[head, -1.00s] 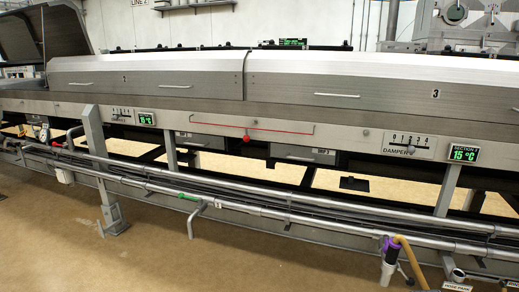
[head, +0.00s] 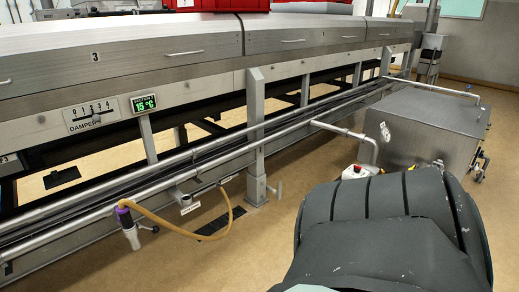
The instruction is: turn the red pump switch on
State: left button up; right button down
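I cannot make out a red pump switch for certain. Neither of my grippers is in view.
A long steel dryer (head: 200,48) runs across the left and back, with pipes (head: 200,151) along its front. A yellow hose (head: 190,236) hangs from a purple-collared fitting (head: 128,225) to the floor. A pipe crosses from the dryer to the tank. Tan floor between is clear.

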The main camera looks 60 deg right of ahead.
aim_at(357, 168)
jog(key=z, duration=2.85)
